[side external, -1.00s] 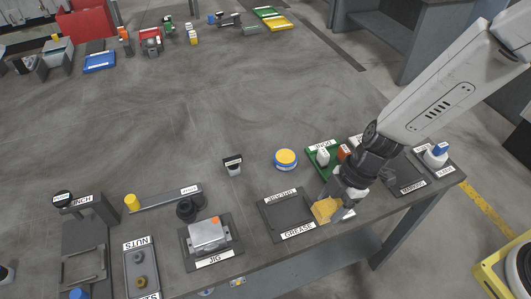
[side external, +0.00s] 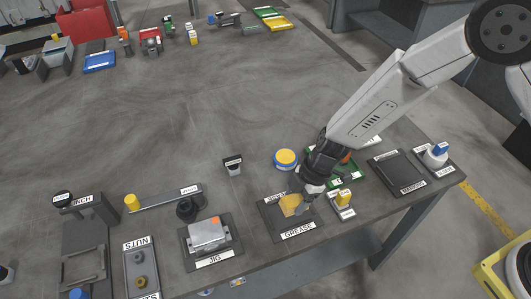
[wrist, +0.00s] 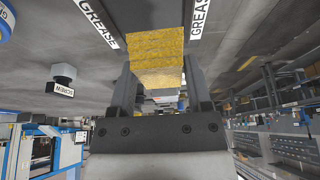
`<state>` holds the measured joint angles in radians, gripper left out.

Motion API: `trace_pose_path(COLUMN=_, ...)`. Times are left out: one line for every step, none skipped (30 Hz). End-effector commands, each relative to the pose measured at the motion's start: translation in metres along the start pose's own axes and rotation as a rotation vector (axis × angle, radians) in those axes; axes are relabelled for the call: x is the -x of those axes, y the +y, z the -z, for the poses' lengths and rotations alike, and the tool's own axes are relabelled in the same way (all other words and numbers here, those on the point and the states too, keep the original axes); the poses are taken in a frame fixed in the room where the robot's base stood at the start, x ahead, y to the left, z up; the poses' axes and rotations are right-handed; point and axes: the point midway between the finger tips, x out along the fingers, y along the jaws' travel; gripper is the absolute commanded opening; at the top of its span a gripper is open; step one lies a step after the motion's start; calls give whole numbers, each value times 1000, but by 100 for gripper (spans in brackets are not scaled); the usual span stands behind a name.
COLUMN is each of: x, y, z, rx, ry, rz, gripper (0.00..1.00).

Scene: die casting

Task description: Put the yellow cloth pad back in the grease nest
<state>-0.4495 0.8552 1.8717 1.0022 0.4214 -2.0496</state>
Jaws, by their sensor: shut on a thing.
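The yellow cloth pad (side external: 291,205) is in my gripper (side external: 303,203), over the dark tray labelled GREASE (side external: 274,222). In the wrist view the pad (wrist: 157,55) sits between the two fingers of my gripper (wrist: 158,85), with GREASE labels on both sides of it. The pad looks tilted in the side view. I cannot tell whether it touches the floor of the nest. My gripper hides part of the nest's right side.
A yellow-topped block (side external: 343,197) stands just right of the nest. A yellow-lidded round tin (side external: 286,159) is behind it, and a green tray (side external: 348,172) lies to the back right. The jig (side external: 208,237) with a metal block is at the left.

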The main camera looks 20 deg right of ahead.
Motion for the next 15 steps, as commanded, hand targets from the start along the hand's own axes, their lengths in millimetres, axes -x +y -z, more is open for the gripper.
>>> trace_pose_path(x=0, y=0, z=0, rx=0, ry=0, rz=0, gripper=16)
trace_pose_path(x=0, y=0, z=0, rx=0, ry=0, rz=0, gripper=16)
trace_pose_path(x=0, y=0, z=0, rx=0, ry=0, rz=0, gripper=16)
trace_pose_path(x=-1, y=1, z=0, rx=0, ry=0, rz=0, gripper=16)
trace_pose_path(x=-2, y=1, z=0, rx=0, ry=0, rz=0, gripper=16)
trace_pose_path(x=-3, y=2, z=0, rx=0, ry=0, rz=0, gripper=16)
trace_pose_path(x=-4, y=3, z=0, rx=0, ry=0, rz=0, gripper=16)
trace_pose_path(x=-6, y=4, z=0, rx=0, ry=0, rz=0, gripper=16)
trace_pose_path(x=-9, y=6, z=-1, rx=-1, ry=0, rz=1, gripper=16)
trace_pose_path(x=-12, y=8, z=-1, rx=-1, ry=0, rz=0, gripper=16)
trace_pose_path(x=-14, y=9, z=-1, rx=-1, ry=0, rz=0, gripper=16)
trace_pose_path(x=-18, y=10, z=-2, rx=-2, ry=-1, rz=2, gripper=16)
trace_pose_path(x=-21, y=9, z=-4, rx=-1, ry=-1, rz=2, gripper=16)
trace_pose_path(x=-24, y=10, z=-5, rx=-2, ry=-1, rz=2, gripper=16)
trace_pose_path(x=-28, y=10, z=-6, rx=-2, ry=-1, rz=2, gripper=16)
